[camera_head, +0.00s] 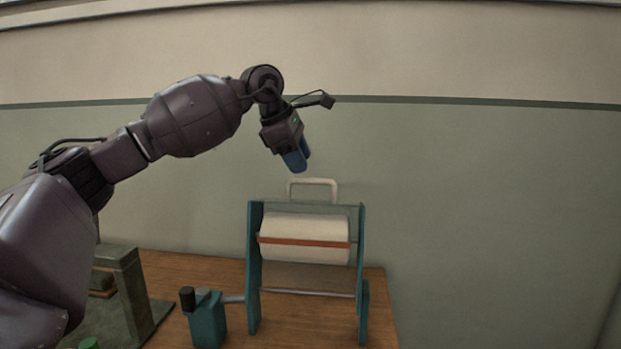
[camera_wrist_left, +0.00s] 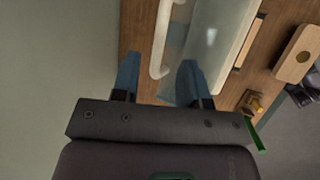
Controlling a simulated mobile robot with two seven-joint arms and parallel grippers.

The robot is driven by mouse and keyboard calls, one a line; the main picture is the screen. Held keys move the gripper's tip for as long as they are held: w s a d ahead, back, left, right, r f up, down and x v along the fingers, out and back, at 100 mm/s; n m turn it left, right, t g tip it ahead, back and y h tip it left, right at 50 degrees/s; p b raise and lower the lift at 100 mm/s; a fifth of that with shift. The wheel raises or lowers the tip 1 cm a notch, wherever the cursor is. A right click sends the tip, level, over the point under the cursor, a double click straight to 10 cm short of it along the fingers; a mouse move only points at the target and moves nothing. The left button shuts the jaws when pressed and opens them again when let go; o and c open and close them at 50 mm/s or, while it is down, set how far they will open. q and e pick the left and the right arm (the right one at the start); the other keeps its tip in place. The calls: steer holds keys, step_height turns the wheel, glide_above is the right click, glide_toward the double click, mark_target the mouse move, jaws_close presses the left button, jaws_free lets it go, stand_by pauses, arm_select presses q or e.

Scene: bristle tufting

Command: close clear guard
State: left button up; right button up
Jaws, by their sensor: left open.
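The clear guard shows as a faint see-through panel (camera_wrist_left: 180,42) in the left wrist view. Its white handle (camera_head: 312,181) stands up above the top of the teal frame (camera_head: 254,270) in the head view. Behind or below it is a white roller (camera_head: 305,225) with a red stripe. My left gripper (camera_head: 300,163) has blue fingers, is open and points down just above the handle, apart from it in the head view. In the left wrist view the handle (camera_wrist_left: 160,45) appears between the fingertips of this gripper (camera_wrist_left: 159,62). The guard's exact tilt is hard to tell. My right gripper is not in view.
A teal box with a black knob (camera_head: 207,320) stands left of the frame on the wooden table (camera_head: 180,268). A dark green stand (camera_head: 128,285) is farther left. A wooden block (camera_wrist_left: 297,55) shows in the left wrist view. A plain wall is behind.

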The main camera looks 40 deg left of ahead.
mark_target(308, 181)
arm_select(q)
steer(key=shift+b+x, duration=0.3)
steer(key=shift+x, duration=1.9)
jaws_close()
